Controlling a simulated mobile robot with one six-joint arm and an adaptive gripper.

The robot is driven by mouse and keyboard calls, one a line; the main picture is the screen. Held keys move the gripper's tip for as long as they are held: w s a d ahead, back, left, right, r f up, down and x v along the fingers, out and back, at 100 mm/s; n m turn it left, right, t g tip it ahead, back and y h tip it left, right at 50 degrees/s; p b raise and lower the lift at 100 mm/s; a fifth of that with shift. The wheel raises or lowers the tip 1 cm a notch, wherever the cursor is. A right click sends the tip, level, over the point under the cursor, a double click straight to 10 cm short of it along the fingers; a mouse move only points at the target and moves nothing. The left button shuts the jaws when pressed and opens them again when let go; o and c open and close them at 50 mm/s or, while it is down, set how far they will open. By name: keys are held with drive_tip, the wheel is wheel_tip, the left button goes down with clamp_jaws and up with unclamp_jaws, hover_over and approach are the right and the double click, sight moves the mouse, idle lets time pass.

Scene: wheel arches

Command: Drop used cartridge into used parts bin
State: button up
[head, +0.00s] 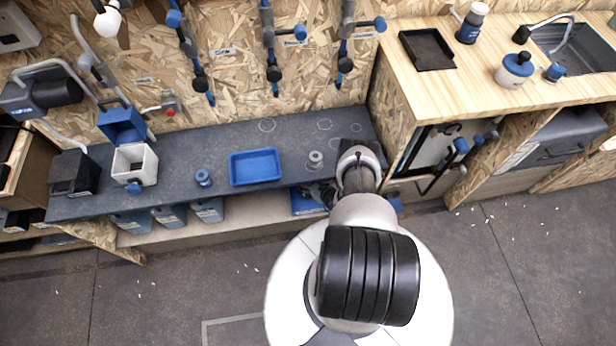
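A small grey ringed cylinder (315,160) stands on the dark workbench (290,133), right of the blue tray. A small blue cylinder (203,178) stands left of the tray. I cannot tell which of them is the used cartridge. Several grey-blue bins (168,217) with pale labels sit under the front left of the bench. The labels are too small to read, so I cannot tell which is the used parts bin. My gripper (326,192) shows only as a small dark shape at the bench's front edge, beside the grey cylinder and partly hidden by my arm. Its fingers are unclear.
An empty-looking blue tray (255,167) lies mid-bench. Tools hang on the wall behind. A wooden counter (480,75) is at the right. Floor at the front left is mostly clear.

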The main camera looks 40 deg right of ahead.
drive_tip(key=p+v, duration=0.4)
drive_tip(key=v, duration=0.8)
drive_tip(key=shift+p, duration=0.4)
drive_tip(key=shift+s, duration=0.1)
